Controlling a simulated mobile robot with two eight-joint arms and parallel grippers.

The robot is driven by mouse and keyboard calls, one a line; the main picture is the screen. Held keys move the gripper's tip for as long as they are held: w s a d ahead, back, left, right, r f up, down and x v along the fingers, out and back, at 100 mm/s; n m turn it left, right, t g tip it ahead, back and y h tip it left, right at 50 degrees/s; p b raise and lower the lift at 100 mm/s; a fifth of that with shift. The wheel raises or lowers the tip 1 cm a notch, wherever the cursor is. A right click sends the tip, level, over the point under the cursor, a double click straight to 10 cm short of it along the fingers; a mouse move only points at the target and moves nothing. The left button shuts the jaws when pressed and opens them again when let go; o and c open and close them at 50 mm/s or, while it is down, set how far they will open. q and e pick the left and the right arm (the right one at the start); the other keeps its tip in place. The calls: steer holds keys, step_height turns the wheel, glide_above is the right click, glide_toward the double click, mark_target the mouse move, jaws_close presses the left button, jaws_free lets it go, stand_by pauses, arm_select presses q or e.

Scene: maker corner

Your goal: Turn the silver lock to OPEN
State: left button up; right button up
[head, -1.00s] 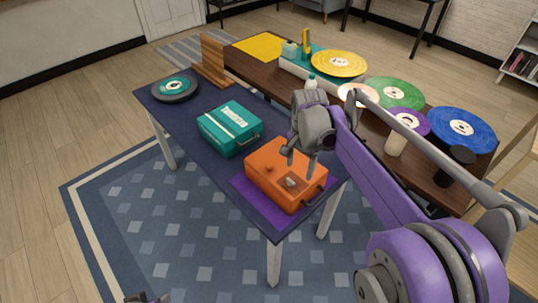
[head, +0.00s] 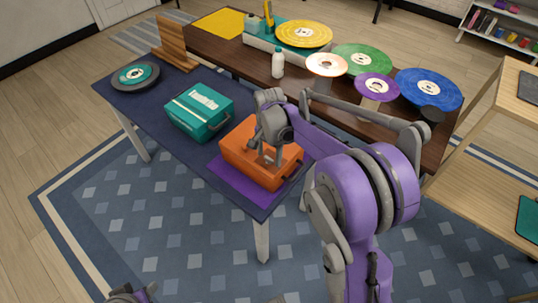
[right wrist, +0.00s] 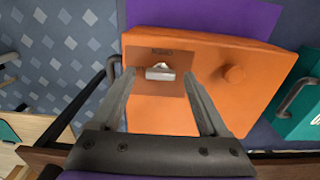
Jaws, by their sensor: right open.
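The silver lock (right wrist: 160,72) is a small metal piece on a darker orange patch of the orange box (right wrist: 255,105). Faint lettering, too small to read, sits beside it. In the head view the orange box (head: 238,154) stands on the table, and my right gripper hides the lock. My right gripper (head: 268,158) is over the box top, pointing down. In the right wrist view its open fingers (right wrist: 160,80) appear on either side of the lock, with gaps to it. I cannot tell their exact height above it. Part of my left gripper (head: 130,294) shows at the bottom edge.
An orange knob (right wrist: 235,75) rises beside the lock. The box has a dark handle (head: 293,170) and stands on a purple mat (head: 235,188). A teal case (head: 200,112) and a record (head: 135,75) share the blue table. A brown bench with coloured records stands behind.

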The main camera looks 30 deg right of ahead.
steer(key=shift+f, duration=0.2)
jaws_close()
stand_by(0.3)
